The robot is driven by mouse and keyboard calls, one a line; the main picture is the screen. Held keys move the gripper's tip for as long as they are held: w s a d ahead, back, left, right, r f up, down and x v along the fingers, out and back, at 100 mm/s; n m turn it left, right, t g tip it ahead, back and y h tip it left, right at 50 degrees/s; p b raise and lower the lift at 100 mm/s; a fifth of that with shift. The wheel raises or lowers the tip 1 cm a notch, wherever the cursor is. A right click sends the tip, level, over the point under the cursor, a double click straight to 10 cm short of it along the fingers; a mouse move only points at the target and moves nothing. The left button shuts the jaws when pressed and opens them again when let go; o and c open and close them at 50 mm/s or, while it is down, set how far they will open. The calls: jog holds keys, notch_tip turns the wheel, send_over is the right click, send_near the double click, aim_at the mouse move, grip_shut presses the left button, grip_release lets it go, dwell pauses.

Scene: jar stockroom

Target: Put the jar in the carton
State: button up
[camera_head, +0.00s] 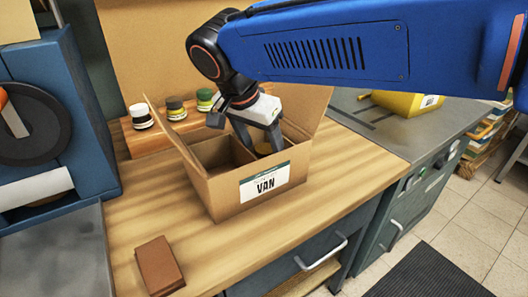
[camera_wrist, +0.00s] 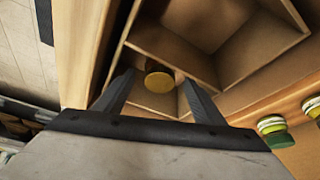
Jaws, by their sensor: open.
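The carton (camera_head: 222,195) is an open cardboard box labelled VAN, standing on the wooden counter with its flaps up. Dividers split it into compartments; it also shows in the wrist view (camera_wrist: 182,62). A jar with a yellow-brown lid (camera_wrist: 160,81) stands inside one compartment. In the head view only part of its lid (camera_head: 264,149) shows below my gripper. My gripper (camera_head: 257,143) points down into the carton. Its fingers are open, one on each side of the jar's lid in the wrist view, and look apart from it. The jar's body is mostly hidden.
Several jars with white (camera_head: 141,114), dark (camera_head: 175,106) and green (camera_head: 205,97) lids stand on a wooden rack behind the carton. A blue machine (camera_head: 95,150) is at the left. A brown block (camera_head: 159,264) lies in front. The counter right of the carton is clear.

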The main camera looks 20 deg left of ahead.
jog(key=v, duration=0.8)
jog(key=shift+r, duration=0.2)
jog(key=shift+s, duration=0.15)
